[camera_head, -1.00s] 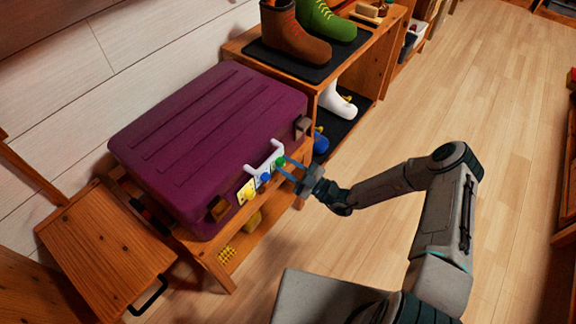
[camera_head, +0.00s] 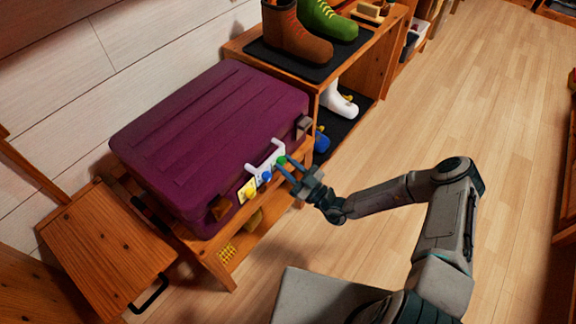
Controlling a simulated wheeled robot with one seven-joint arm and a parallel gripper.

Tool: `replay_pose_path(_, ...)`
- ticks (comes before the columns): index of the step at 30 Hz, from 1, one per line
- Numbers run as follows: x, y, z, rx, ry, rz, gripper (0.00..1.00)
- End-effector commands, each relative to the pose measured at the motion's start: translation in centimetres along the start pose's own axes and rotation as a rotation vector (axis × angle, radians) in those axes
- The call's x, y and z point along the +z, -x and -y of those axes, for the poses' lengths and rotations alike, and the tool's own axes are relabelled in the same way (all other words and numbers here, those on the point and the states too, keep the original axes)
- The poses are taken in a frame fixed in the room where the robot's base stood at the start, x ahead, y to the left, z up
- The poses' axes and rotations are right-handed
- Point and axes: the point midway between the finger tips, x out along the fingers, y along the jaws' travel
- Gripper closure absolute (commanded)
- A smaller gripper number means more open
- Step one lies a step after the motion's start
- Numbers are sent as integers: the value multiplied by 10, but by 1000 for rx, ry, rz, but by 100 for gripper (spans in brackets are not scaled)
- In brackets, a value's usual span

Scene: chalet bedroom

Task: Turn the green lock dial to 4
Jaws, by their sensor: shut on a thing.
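A purple suitcase (camera_head: 210,135) lies on a low wooden bench. Its front side carries a yellow dial (camera_head: 249,192), a blue dial (camera_head: 266,176) and the green lock dial (camera_head: 282,160), in a row beside a white handle (camera_head: 251,167). My gripper (camera_head: 283,164) reaches in from the right with its fingertips at the green dial and is shut on it. The fingers partly cover the dial's surroundings. The numbers on the dials are too small to read.
The wooden bench (camera_head: 222,276) stands under the suitcase. A wooden shoe shelf (camera_head: 372,62) with brown and green boots on black mats stands behind it. A small wooden table (camera_head: 103,240) is at the left. The floor at the right is clear.

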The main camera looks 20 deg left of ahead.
Motion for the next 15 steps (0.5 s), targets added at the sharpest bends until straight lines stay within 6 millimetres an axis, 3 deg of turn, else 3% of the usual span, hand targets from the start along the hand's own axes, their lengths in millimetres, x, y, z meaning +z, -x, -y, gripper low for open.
replay_pose_path(6, 1, 0, 0, 0, 1, 2, 96)
replay_pose_path(7, 1, 0, 0, 0, 1, 2, 68)
replay_pose_path(9, 0, 0, 0, 0, 1, 2, 52)
replay_pose_path(15, 0, 0, 0, 0, 2, 1, 52)
